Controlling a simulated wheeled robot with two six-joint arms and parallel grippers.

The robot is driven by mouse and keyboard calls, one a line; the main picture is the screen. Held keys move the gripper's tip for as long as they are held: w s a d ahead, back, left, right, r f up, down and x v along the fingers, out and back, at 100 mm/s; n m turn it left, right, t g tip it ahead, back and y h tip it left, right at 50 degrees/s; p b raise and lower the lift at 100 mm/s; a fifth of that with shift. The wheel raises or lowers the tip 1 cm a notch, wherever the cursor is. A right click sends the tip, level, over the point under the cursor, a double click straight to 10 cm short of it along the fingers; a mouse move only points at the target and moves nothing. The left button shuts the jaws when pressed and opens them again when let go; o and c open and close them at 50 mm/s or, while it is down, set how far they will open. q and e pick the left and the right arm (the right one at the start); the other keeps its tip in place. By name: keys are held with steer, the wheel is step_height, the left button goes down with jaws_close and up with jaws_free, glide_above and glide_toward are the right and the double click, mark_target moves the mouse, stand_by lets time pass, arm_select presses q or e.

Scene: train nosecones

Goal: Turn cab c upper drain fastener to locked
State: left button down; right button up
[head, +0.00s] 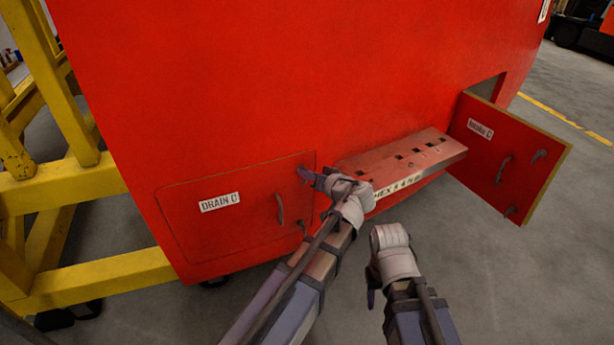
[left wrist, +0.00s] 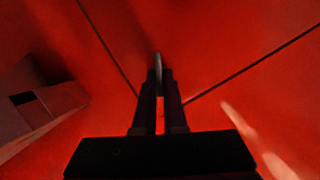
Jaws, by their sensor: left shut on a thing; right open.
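The drain C door (head: 240,222) is closed, flush in the red nosecone (head: 220,90), with a grey handle (head: 280,208). My left gripper (head: 312,176) is at the door's upper right corner, on the upper drain fastener. In the left wrist view, my left gripper (left wrist: 158,95) is shut on the thin grey fastener (left wrist: 157,62) near where the seams meet. The fastener's turn angle is hard to tell, as the fingers cover part of it. The lower fastener (head: 302,226) shows below, partly beside my left arm. My right gripper (head: 371,293) is open and empty, low in front of the nosecone.
A red step with slots (head: 420,150) juts out right of the drain door; it also shows in the left wrist view (left wrist: 35,110). Another hatch door (head: 505,160) stands open at the right. Yellow scaffolding (head: 60,190) stands at the left. Floor at lower right is clear.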

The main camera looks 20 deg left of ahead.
arm_select(q)
steer(key=shift+w+d+f+m+g+y+b, duration=0.15)
steer(key=shift+f+m+g+y+b, duration=0.15)
steer(key=shift+m+y+b, duration=0.55)
steer(key=shift+d+f+m+y+b, duration=0.1)
steer(key=shift+m+y+b, duration=0.5)
steer(key=shift+m+b, duration=0.6)
steer(key=shift+a+f+m+y+b, duration=0.1)
steer(key=shift+m+y+b, duration=0.45)
steer(key=shift+m+b, duration=0.7)
steer(key=shift+d+f+m+y+b, duration=0.1)
steer(key=shift+m+y+b, duration=0.6)
steer(key=shift+m, duration=0.9)
steer(key=c, duration=1)
jaws_free()
steer(key=shift+w, duration=0.1)
